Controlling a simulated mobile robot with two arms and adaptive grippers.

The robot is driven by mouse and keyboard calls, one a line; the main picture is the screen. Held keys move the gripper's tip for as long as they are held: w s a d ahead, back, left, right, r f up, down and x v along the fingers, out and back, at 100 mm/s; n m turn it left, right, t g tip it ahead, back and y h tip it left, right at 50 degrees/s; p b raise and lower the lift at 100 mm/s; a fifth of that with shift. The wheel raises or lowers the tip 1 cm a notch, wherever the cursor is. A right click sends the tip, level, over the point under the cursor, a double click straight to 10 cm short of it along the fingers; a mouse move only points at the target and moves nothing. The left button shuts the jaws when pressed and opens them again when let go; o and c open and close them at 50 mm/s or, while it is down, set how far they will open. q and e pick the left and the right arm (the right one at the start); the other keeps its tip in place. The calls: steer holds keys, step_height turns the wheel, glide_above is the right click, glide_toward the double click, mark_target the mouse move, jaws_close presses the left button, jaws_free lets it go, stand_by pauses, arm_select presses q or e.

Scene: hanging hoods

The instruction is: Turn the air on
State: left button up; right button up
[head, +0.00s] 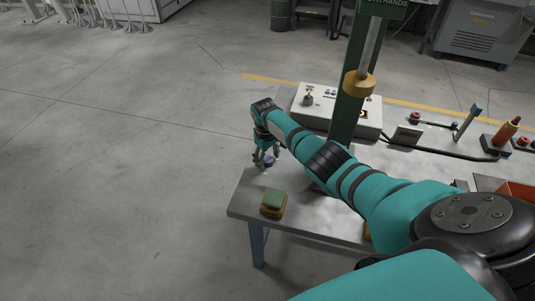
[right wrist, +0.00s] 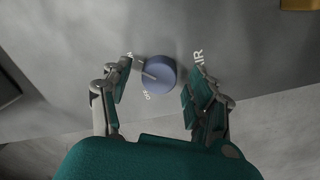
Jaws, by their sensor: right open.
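A round blue knob (right wrist: 160,73) sits on the grey table top (head: 325,210), near its left end. White letters AIR stand to its right in the right wrist view, and two small labels, hard to read, stand to its left. A pale pointer line on the knob faces left, between those labels. In the head view the knob (head: 269,162) is partly hidden by my right gripper (head: 264,157). My right gripper (right wrist: 157,94) is open and points down at the knob, with a finger on each side and visible gaps between. My left gripper is out of view.
A pale control box (head: 318,98) and a green post (head: 349,110) stand behind my right arm. An orange-red cylinder on a block (head: 505,132) stands far right. Open floor lies left.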

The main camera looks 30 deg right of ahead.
mark_target(266, 160)
step_height(266, 160, up, 12)
steer(key=shift+a, duration=0.35)
steer(key=shift+f, duration=0.1)
stand_by(0.4)
